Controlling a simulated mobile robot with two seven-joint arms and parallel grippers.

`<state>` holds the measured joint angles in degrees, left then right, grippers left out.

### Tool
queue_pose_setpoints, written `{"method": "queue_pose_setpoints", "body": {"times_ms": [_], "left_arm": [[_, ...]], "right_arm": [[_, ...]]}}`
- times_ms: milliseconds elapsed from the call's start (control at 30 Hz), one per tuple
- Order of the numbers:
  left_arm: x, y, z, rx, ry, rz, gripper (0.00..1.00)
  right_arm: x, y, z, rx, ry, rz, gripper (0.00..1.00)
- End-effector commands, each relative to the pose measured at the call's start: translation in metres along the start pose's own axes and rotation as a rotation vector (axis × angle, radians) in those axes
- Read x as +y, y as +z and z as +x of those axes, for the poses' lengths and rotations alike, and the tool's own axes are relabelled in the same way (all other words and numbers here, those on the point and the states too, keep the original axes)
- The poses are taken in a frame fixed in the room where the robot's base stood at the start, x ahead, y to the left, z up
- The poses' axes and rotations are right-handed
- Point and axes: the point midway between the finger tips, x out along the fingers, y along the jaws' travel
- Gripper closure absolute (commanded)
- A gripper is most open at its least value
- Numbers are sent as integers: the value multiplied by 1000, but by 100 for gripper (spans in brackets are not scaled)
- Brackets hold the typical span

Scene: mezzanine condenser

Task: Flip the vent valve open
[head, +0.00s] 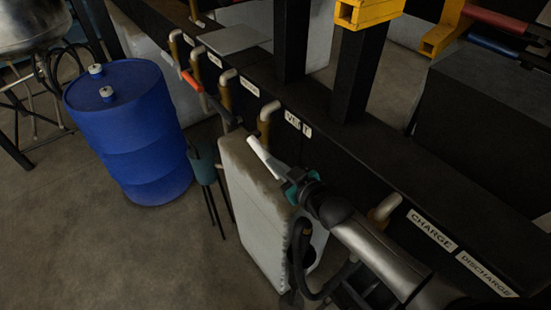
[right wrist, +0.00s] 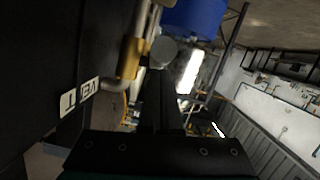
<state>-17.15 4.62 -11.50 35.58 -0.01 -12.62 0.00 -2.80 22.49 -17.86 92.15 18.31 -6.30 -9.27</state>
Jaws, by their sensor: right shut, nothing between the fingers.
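The vent valve has a brass body (head: 266,121) on a pale bent pipe, beside a white VENT label (head: 298,124) on the dark beam. In the right wrist view the brass body (right wrist: 131,58) stands upper left, above the VENT label (right wrist: 79,98). A grey round end (right wrist: 163,52) shows beside the brass, just beyond my fingertips. The valve's lever is not clearly seen. My left gripper is out of view.
More brass valves (head: 226,88) line the beam to the upper left, one with a red-orange lever (head: 192,81). A white container (head: 250,205) stands below my right gripper. A blue drum (head: 130,130) stands at left. CHARGE (head: 432,230) and DISCHARGE (head: 485,273) labels are at right.

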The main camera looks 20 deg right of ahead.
Motion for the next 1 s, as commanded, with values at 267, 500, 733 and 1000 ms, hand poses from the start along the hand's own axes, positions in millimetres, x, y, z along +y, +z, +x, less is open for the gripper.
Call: {"method": "queue_pose_setpoints", "body": {"times_ms": [267, 500, 733, 1000], "left_arm": [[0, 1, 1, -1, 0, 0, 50], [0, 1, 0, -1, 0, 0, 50], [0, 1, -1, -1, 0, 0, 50], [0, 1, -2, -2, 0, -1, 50]], "right_arm": [[0, 4, 0, -2, 0, 0, 100], [0, 4, -10, -3, 0, 0, 100], [0, 4, -41, -5, 0, 0, 100], [0, 4, -69, -5, 0, 0, 100]]}}
